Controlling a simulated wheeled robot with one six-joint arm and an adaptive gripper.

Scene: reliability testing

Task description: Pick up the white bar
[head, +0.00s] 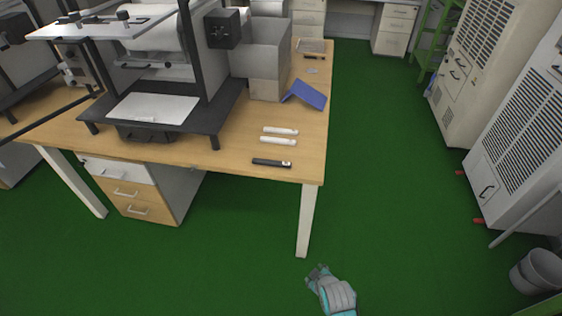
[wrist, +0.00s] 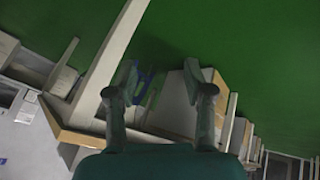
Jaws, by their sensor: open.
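Two white bars lie side by side on the wooden table near its front right part in the head view, a farther white bar (head: 280,131) and a nearer white bar (head: 278,141). Both are apart from my gripper (head: 317,271), which is beyond the table's front edge, over the green floor and to the right of the near table leg. In the wrist view my gripper (wrist: 160,82) has its two fingers spread, with nothing held between them. I cannot make out the white bars in the wrist view.
A black bar (head: 271,163) lies in front of the white bars on the wooden table (head: 225,150). A blue folded object (head: 306,95) and a grey box (head: 262,50) stand behind them. A black-framed machine (head: 205,95) occupies the left. Green floor (head: 390,180) is open to the right.

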